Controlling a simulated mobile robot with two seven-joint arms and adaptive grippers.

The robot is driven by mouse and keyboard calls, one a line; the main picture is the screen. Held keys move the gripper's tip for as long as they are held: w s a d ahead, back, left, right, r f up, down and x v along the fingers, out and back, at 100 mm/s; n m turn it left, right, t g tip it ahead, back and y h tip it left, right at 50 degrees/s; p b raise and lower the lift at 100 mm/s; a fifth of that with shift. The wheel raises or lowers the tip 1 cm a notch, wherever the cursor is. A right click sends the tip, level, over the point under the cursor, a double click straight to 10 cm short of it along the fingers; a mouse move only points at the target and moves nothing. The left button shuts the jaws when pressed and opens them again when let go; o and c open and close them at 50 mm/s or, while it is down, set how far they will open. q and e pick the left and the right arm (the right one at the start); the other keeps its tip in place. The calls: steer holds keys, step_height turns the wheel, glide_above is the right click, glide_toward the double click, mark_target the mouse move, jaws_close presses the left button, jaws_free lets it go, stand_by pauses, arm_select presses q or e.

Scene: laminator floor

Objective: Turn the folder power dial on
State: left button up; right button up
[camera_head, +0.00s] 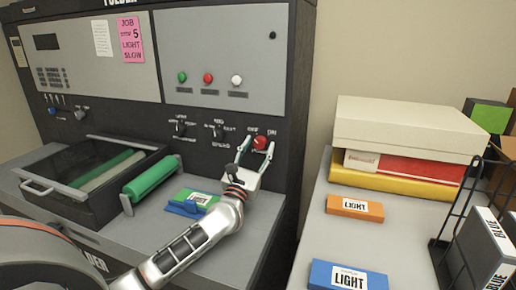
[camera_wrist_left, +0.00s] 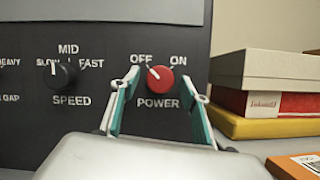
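The red power dial (camera_head: 260,142) is on the dark front panel of the folder machine. In the left wrist view the dial (camera_wrist_left: 160,79) sits under the OFF and ON labels, and its white pointer mark leans up and left toward OFF. My left gripper (camera_head: 257,151) is in front of the dial, with one finger to each side. In the left wrist view the fingers of the left gripper (camera_wrist_left: 162,85) are spread, with a gap between each finger and the dial. Nothing is held. My right gripper is not in view.
A black speed knob (camera_wrist_left: 60,74) is left of the dial. Green, red and white buttons (camera_head: 208,78) are above. A green roller (camera_head: 151,178) and a blue-green packet (camera_head: 192,201) lie on the machine's bench. Stacked boxes (camera_head: 405,135) stand on the right table.

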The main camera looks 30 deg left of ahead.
arm_select(q)
steer(key=c, duration=1)
steer(key=shift+o, duration=0.2)
